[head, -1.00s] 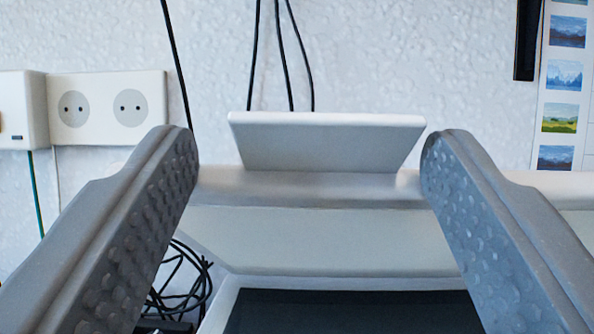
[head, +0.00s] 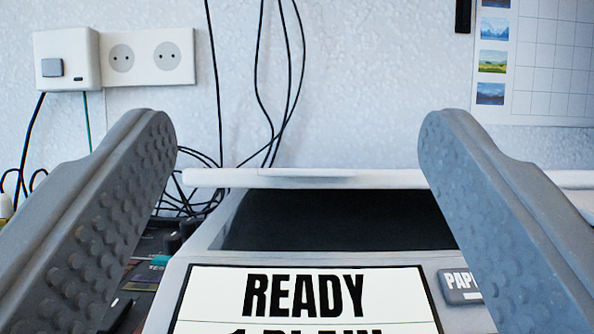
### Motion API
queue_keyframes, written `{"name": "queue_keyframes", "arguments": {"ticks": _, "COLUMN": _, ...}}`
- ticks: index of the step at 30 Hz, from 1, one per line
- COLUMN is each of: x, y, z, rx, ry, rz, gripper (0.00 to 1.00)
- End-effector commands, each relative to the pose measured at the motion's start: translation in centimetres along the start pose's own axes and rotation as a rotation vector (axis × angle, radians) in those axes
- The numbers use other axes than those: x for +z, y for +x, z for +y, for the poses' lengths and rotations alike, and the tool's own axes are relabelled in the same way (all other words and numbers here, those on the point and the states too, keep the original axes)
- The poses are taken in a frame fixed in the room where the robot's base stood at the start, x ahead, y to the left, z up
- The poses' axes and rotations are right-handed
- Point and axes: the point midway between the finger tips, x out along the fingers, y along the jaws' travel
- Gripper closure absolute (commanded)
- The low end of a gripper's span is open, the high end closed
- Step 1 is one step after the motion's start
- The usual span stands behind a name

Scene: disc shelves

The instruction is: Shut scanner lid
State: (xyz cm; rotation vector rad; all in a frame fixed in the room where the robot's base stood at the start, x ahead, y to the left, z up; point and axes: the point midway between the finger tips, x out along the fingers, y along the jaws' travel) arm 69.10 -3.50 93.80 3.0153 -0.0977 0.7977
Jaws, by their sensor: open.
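The scanner lid (head: 340,181) shows nearly edge-on as a thin white slab across the middle of the head view. The dark scanner glass (head: 340,225) is visible below its edge, so the lid is not flat against the scanner; its exact angle cannot be told. The scanner's front panel (head: 206,305) has a lit display (head: 305,295) reading READY, nearer to me. My gripper (head: 297,130) is open and empty. Its two fingers stand wide apart, left and right of the display, and the right finger covers part of the lid and panel.
A grey PAPER-type button (head: 461,284) sits right of the display. Electronics clutter (head: 150,270) and loose black cables (head: 200,190) lie left of the scanner. Sockets (head: 147,57) and a picture calendar (head: 545,60) are on the wall behind.

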Motion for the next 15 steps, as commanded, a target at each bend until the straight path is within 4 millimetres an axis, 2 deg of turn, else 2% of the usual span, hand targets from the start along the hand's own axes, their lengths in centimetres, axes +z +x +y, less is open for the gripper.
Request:
{"name": "queue_keyframes", "arguments": {"ticks": 4, "x": 0.0, "y": 0.0, "z": 0.2, "rx": 0.002, "ry": -0.001, "rz": 0.0, "gripper": 0.31}}
{"name": "queue_keyframes", "arguments": {"ticks": 5, "x": 0.0, "y": 0.0, "z": 0.2, "rx": 0.002, "ry": -0.002, "rz": 0.0, "gripper": 0.36}}
{"name": "queue_keyframes", "arguments": {"ticks": 9, "x": -0.1, "y": 0.5, "z": 0.1, "rx": -0.004, "ry": 0.001, "rz": -0.023, "gripper": 0.75}}
{"name": "queue_keyframes", "arguments": {"ticks": 12, "x": -0.1, "y": 1.7, "z": -0.2, "rx": -0.022, "ry": 0.008, "rz": -0.079, "gripper": 1.0}}
{"name": "queue_keyframes", "arguments": {"ticks": 15, "x": -0.2, "y": 3.4, "z": -0.7, "rx": -0.047, "ry": 0.019, "rz": -0.166, "gripper": 1.0}}
